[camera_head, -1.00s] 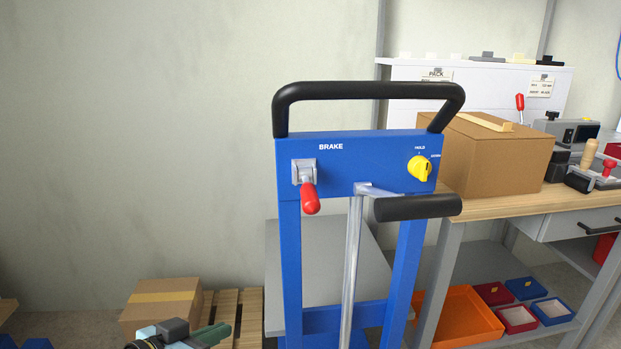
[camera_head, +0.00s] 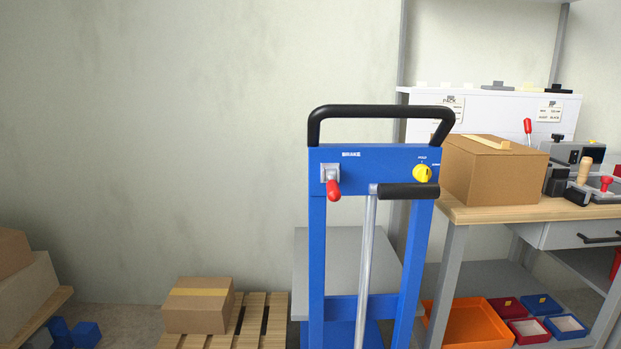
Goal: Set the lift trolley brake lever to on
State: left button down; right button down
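The blue lift trolley (camera_head: 385,158) stands upright right of the picture's middle, with a black push handle (camera_head: 380,111) over its panel. The brake lever (camera_head: 333,190) has a red grip on a grey mount at the panel's left, below the word BRAKE. Its red grip points down and a little toward me. A yellow knob (camera_head: 422,173) sits at the panel's right, by the word HOLD. A black-gripped pump handle (camera_head: 408,191) on a silver rod is in front. Neither of my grippers shows in the head view now.
A workbench (camera_head: 510,211) with a cardboard box (camera_head: 492,172) stands close at the trolley's right. A pallet (camera_head: 258,318) with a taped carton (camera_head: 198,305) lies at its left. More boxes (camera_head: 28,285) stand at the far left. The wall behind is bare.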

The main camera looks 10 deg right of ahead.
aim_at(334, 194)
jog(key=u, duration=1.3)
jog(key=i, duration=1.1)
jog(key=z, duration=2.15)
